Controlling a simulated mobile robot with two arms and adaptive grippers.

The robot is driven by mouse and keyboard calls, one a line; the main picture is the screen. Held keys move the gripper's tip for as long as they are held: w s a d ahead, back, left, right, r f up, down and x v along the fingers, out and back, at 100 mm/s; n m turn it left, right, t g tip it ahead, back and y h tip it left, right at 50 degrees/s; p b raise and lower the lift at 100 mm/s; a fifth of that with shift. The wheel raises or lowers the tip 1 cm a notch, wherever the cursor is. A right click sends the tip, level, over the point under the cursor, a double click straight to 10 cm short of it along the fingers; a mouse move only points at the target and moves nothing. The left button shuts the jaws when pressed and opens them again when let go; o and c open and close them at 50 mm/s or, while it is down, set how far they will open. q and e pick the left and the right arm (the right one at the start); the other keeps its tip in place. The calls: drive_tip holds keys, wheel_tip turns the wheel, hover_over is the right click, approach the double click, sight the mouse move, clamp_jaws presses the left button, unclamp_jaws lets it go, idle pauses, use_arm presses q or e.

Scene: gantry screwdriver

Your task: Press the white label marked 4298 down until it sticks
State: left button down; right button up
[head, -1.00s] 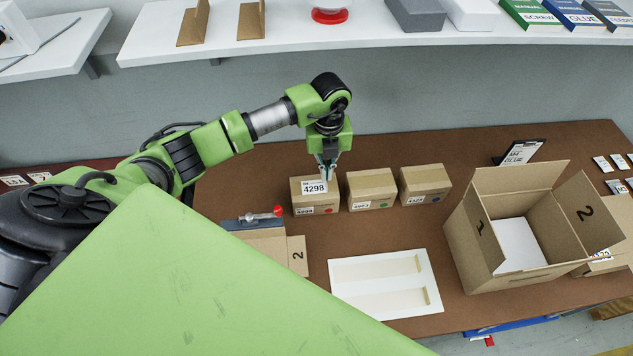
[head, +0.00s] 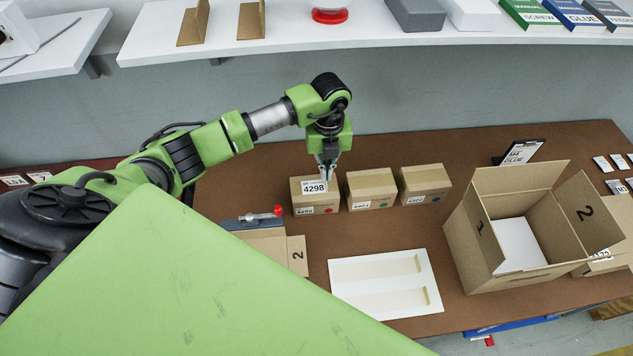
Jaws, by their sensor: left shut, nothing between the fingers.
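The white label marked 4298 (head: 314,188) is at the top of the leftmost small cardboard box (head: 303,200), by its upper front edge. My left gripper (head: 327,175) points down from above with its fingers shut and nothing between them. Its fingertips are at the label's upper right, over the box top; I cannot tell whether they touch the label. The box also bears a smaller printed label low on its front and a red dot. My right gripper does not show.
Two more small boxes, a middle one (head: 370,190) and a right one (head: 425,185), stand right of it. A white tray (head: 435,290) lies in front. A large open carton (head: 465,245) stands at right. A tape dispenser-like item (head: 250,221) is at left.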

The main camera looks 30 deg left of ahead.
sight(326, 186)
use_arm(q)
drive_tip(key=shift+f+b, duration=0.35)
drive_tip(key=shift+f, duration=0.15)
drive_tip(key=shift+f+b, duration=0.4)
drive_tip(key=shift+f, duration=0.1)
drive_tip(key=shift+f+b, duration=0.65)
drive_tip(key=shift+f, duration=0.25)
idle(0.4)
drive_tip(key=shift+r, duration=0.1)
drive_tip(key=shift+r, duration=0.2)
wheel_tip(326, 186, up, 7)
drive_tip(key=p, duration=0.5)
drive_tip(key=shift+f, duration=0.2)
drive_tip(key=shift+f, duration=0.1)
